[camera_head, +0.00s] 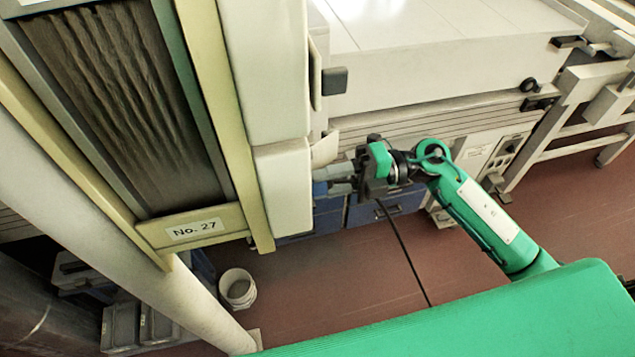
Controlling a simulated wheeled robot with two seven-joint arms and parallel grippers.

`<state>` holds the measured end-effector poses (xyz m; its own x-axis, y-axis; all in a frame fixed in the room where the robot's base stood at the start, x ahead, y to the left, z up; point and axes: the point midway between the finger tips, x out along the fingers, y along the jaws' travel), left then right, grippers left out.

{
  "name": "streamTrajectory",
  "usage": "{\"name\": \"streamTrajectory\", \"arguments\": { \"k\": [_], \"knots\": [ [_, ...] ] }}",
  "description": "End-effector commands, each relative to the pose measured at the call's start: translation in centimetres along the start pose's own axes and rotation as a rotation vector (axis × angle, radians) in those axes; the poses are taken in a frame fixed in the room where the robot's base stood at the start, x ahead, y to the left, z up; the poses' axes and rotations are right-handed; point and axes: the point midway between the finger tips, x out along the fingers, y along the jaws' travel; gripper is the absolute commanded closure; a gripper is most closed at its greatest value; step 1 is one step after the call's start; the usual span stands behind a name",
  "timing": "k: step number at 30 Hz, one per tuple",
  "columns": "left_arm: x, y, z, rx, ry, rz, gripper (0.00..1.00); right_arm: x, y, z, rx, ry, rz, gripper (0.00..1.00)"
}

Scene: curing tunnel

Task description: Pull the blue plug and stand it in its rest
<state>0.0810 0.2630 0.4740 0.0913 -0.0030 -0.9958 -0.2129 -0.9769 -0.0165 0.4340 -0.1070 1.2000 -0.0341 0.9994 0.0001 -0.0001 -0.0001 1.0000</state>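My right gripper (330,180) is left of the picture's middle, at the end of my green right arm. Its grey fingers point left to the edge of the cream housing (283,185), and their tips are partly hidden there. I cannot tell whether they are apart or closed on something. I cannot make out the blue plug or its rest; they may be hidden by the housing or the gripper. A small white flared piece (325,148) juts from the housing just above the fingers. My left gripper is not in view.
A framed dark panel labelled No. 27 (194,229) fills the upper left. A large cream machine (430,50) stands behind. Blue drawers (405,202) sit below my gripper, and a dark cable (403,250) hangs there. A white bucket (237,289) stands on the open red-brown floor.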

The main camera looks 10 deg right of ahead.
Motion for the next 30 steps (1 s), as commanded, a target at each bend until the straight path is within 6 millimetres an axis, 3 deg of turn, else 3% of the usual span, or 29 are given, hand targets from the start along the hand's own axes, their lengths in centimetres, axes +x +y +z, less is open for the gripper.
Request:
{"name": "streamTrajectory", "arguments": {
  "k": [1, 4, 30],
  "knots": [
    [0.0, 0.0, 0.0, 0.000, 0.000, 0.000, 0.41, 0.0, 0.0, 0.0, 0.000, 0.000, 0.000, 0.80],
    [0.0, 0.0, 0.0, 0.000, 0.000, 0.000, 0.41, 0.0, 0.0, 0.0, 0.000, 0.000, 0.000, 1.00],
    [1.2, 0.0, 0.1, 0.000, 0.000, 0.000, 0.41, -3.0, -0.1, 0.0, 0.001, 0.000, -0.001, 1.00]
  ]
}}
